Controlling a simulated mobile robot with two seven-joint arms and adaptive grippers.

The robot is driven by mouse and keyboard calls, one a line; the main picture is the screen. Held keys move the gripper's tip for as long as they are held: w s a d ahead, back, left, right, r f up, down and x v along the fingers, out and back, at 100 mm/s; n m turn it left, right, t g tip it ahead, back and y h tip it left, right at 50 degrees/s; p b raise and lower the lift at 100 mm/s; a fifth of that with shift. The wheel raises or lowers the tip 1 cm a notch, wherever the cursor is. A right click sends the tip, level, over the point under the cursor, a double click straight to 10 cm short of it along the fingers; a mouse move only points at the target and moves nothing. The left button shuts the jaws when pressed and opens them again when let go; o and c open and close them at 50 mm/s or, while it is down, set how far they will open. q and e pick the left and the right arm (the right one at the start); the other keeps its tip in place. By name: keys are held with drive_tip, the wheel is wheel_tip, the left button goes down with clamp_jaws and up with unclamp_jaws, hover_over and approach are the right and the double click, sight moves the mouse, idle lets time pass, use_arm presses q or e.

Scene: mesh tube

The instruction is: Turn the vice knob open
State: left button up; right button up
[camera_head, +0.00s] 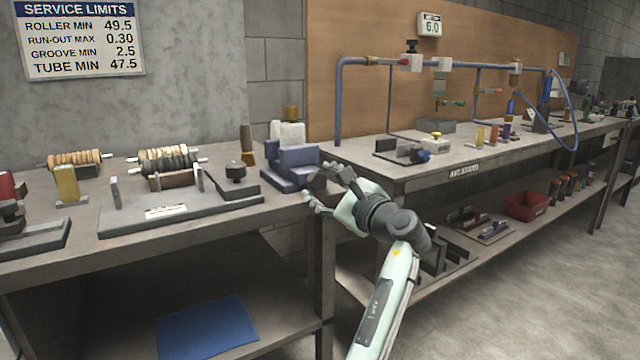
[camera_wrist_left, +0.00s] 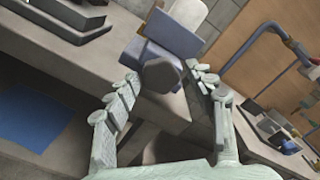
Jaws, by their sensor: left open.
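The blue-grey vice (camera_head: 291,166) stands at the right end of the left workbench; its body also shows in the left wrist view (camera_wrist_left: 176,32). Its dark, faceted knob (camera_wrist_left: 161,75) faces my left gripper. My left gripper (camera_head: 319,183) is at the bench's right corner, in front of the vice. Its fingers are open. In the left wrist view the fingertips of my left gripper (camera_wrist_left: 162,73) lie on either side of the knob. I cannot tell whether either finger touches it. In the head view the fingers partly cover the knob. My right gripper is out of view.
A pale block (camera_head: 287,134) stands behind the vice. A grey fixture plate (camera_head: 130,221) and rollers (camera_head: 168,160) are to its left. A second bench (camera_head: 470,176) with blue pipework (camera_head: 339,110) runs to the right. The floor (camera_head: 560,270) at right is clear.

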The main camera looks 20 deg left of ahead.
use_arm(q)
drive_tip(key=v, duration=0.7)
